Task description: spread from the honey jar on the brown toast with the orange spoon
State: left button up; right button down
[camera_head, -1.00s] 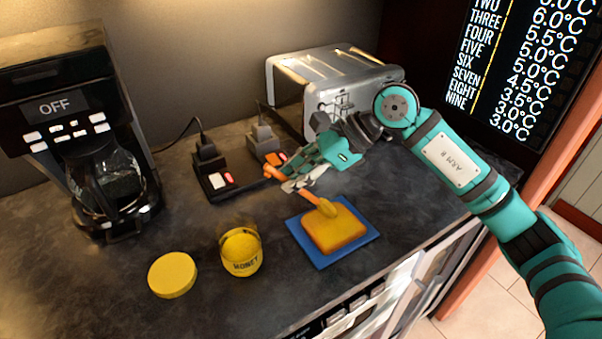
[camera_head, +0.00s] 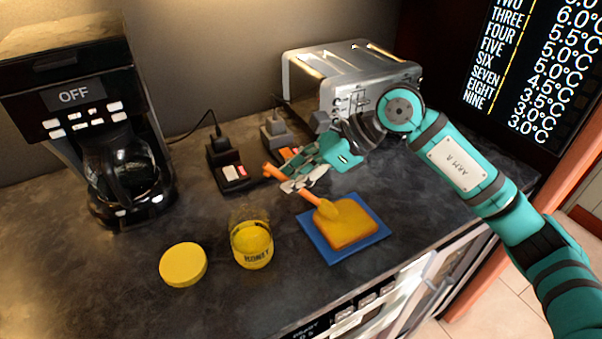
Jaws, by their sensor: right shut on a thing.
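The honey jar (camera_head: 252,246) stands open on the dark counter, with yellow honey inside. Its round yellow lid (camera_head: 183,264) lies to the left of it. The brown toast (camera_head: 346,227) lies on a blue square board (camera_head: 325,249) to the right of the jar. My right gripper (camera_head: 292,180) is shut on the orange spoon (camera_head: 309,195), whose handle end sticks out to the left of the fingers. The spoon's honey-coated bowl is at the toast's upper left part; whether it touches cannot be told. My left gripper is not in view.
A coffee maker (camera_head: 75,90) with a glass pot stands at the left. A power strip (camera_head: 236,176) with plugs lies behind the jar. A silver toaster (camera_head: 335,75) stands behind my right gripper. The front counter edge runs close to the board.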

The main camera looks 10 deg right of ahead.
jog(key=shift+s+a, duration=0.15)
jog(key=shift+a, duration=0.2)
jog(key=shift+d+f, duration=0.1)
jog(key=shift+d, duration=0.05)
jog(key=shift+w+d+r+b, duration=0.15)
jog(key=shift+w+d, duration=0.1)
jog(key=shift+d, duration=0.35)
jog(key=shift+w+d+r+b, duration=0.15)
jog(key=shift+w+d, duration=0.1)
jog(key=shift+d, duration=0.3)
jog(key=shift+f, duration=0.1)
jog(key=shift+d, duration=0.1)
jog(key=shift+w+d+f+b, duration=0.1)
jog(key=shift+w+d+b, duration=0.15)
jog(key=shift+d, duration=0.35)
jog(key=shift+w+d+f+b, duration=0.15)
jog(key=shift+w+d, duration=0.1)
jog(key=shift+d, duration=0.35)
jog(key=shift+a+r, duration=0.1)
jog(key=shift+s+a, duration=0.25)
jog(key=shift+a, duration=0.4)
jog(key=shift+s+a, duration=0.25)
jog(key=shift+a, duration=0.35)
